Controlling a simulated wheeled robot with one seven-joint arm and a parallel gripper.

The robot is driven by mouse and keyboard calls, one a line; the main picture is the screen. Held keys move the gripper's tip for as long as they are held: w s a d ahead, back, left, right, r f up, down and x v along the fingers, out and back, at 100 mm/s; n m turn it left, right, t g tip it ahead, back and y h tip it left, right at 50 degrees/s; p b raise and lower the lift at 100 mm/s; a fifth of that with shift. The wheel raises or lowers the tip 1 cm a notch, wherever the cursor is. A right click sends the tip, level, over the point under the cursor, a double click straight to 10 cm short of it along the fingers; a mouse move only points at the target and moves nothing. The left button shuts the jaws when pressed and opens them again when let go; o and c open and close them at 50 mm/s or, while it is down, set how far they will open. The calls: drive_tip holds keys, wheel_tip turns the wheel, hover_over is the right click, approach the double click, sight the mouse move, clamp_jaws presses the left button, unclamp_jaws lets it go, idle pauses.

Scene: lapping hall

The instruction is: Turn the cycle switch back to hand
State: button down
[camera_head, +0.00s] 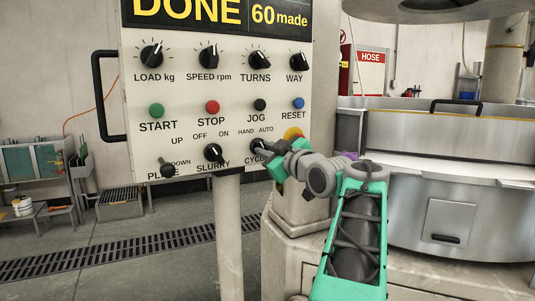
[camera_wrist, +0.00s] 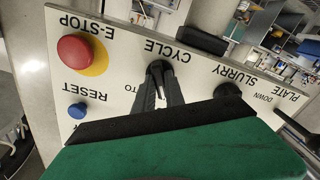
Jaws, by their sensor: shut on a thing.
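The cycle switch (camera_head: 256,146) is a black knob low on the right of the cream control panel, under the words HAND and AUTO. My gripper (camera_head: 266,150) reaches it from the right and covers part of it and of the CYCLE label. In the wrist view my gripper's two dark fingers (camera_wrist: 160,78) are closed around the cycle switch (camera_wrist: 158,67), just below the upside-down CYCLE label. The fingers hide much of the knob, and I cannot tell for sure whether it points to HAND or AUTO.
The slurry switch (camera_head: 213,153) is close on the left, and the plate switch (camera_head: 167,170) is further left. The red E-stop on its yellow ring (camera_wrist: 80,54) and the blue reset button (camera_head: 298,103) are near my gripper. A steel machine (camera_head: 440,190) stands at right.

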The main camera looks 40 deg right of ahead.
drive_tip(key=shift+f, duration=0.15)
drive_tip(key=c, duration=1.4)
unclamp_jaws()
drive_tip(key=s+a, duration=0.1)
drive_tip(key=s, duration=0.6)
drive_tip(key=shift+s+a, duration=0.25)
drive_tip(key=shift+s, duration=0.1)
drive_tip(key=shift+w, duration=0.1)
